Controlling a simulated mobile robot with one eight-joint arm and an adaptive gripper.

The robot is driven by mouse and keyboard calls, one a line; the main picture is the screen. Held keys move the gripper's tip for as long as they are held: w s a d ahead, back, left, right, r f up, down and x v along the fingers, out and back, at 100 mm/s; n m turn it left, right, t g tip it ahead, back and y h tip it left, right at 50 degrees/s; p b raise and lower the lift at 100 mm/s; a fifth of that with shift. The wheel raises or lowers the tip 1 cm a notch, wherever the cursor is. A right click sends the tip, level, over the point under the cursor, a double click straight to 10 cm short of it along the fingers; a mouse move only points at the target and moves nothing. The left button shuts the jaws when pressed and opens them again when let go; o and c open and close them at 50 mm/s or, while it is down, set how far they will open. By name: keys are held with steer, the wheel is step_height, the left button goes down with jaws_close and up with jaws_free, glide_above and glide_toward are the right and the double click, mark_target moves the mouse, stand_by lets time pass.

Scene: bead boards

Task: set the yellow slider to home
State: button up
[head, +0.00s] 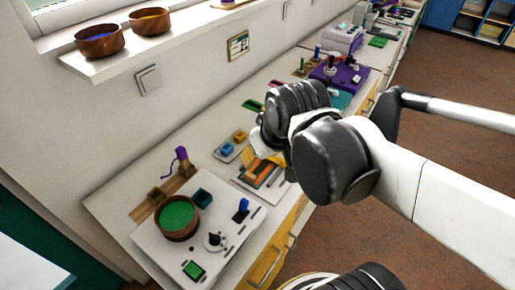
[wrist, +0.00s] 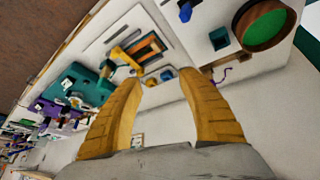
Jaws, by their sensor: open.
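My gripper (wrist: 161,78) is open, its two yellow-brown fingers spread with nothing between the tips. In the head view, my gripper is mostly hidden by my wrist, above the middle of the counter. A bent yellow piece (wrist: 126,50) shows beyond the left finger in the wrist view, at the edge of an orange-and-dark panel (wrist: 152,45). It may be the yellow slider, but its track and home mark cannot be made out. The panel (head: 262,173) lies partly under my gripper in the head view, where yellow finger and yellow piece are hard to tell apart.
A tray (head: 224,152) with a yellow and a blue block lies beside the panel. A white board (head: 155,247) with a green-filled bowl (head: 177,217) and a blue knob (head: 241,206) is nearer.

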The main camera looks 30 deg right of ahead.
steer(key=w+d+f+n+g+p, duration=0.1)
steer(key=w+d+f+g, duration=0.1)
steer(key=d, duration=0.3)
steer(key=w+d+f+n+g+p, duration=0.1)
steer(key=w+d+f+n+g, duration=0.1)
steer(key=w+d+f, duration=0.2)
steer(key=w+d+f+n+g+p, duration=0.1)
steer(key=w+d+f, duration=0.3)
steer(key=d, duration=0.2)
steer(key=shift+w+f+n+g+y, duration=0.1)
steer(key=shift+w+n+g+y, duration=0.2)
steer(key=shift+g, duration=0.1)
step_height(320, 180, down, 11)
steer(key=b, duration=0.3)
steer(key=shift+r+b, duration=0.2)
steer(key=shift+b, duration=0.15)
jaws_close()
